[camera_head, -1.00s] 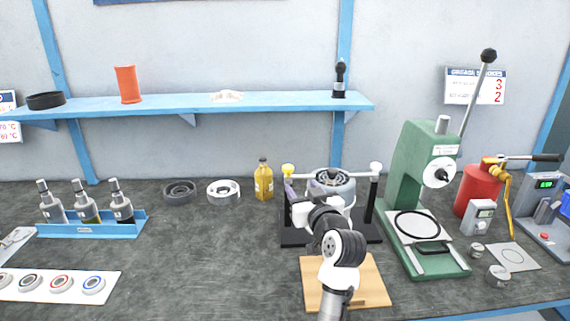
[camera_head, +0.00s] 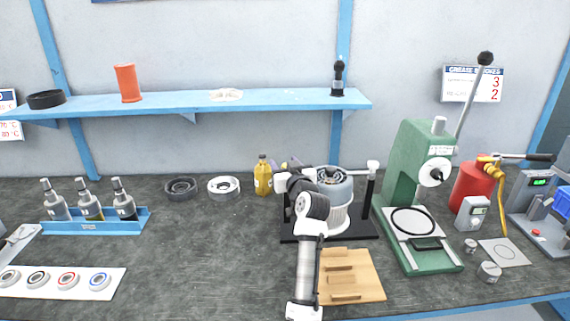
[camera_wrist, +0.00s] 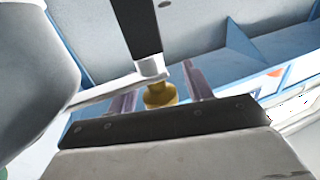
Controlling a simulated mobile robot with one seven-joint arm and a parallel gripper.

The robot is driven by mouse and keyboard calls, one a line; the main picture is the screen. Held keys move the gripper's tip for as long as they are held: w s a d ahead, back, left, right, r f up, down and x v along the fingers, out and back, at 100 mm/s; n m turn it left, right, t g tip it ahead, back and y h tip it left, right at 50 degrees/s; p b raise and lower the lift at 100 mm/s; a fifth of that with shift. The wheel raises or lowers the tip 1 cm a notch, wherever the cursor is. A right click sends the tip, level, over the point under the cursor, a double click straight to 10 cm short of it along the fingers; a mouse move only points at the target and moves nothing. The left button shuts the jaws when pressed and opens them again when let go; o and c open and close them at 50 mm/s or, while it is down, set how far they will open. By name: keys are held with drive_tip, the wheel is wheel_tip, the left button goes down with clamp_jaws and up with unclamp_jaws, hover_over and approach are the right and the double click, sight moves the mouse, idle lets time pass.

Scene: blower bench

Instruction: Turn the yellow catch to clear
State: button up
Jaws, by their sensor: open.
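The yellow catch (camera_wrist: 160,95) shows in the wrist view as a brass-yellow knob below a white collar at the end of a dark post (camera_wrist: 137,25). My gripper (camera_wrist: 161,88) is open, its two fingers on either side of the catch with visible gaps; I cannot tell whether either touches it. In the head view my gripper (camera_head: 291,164) is at the left post of the black stand (camera_head: 365,228). My arm hides most of that post, and only a speck of yellow shows there. A grey-white blower housing (camera_head: 340,190) stands on the stand.
A yellow bottle (camera_head: 263,178) stands close left of my gripper. The green press (camera_head: 408,165) is to the right, a wooden board (camera_head: 365,275) in front. The blue shelf (camera_head: 200,102) runs behind.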

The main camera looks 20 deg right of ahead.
clamp_jaws()
idle(0.3)
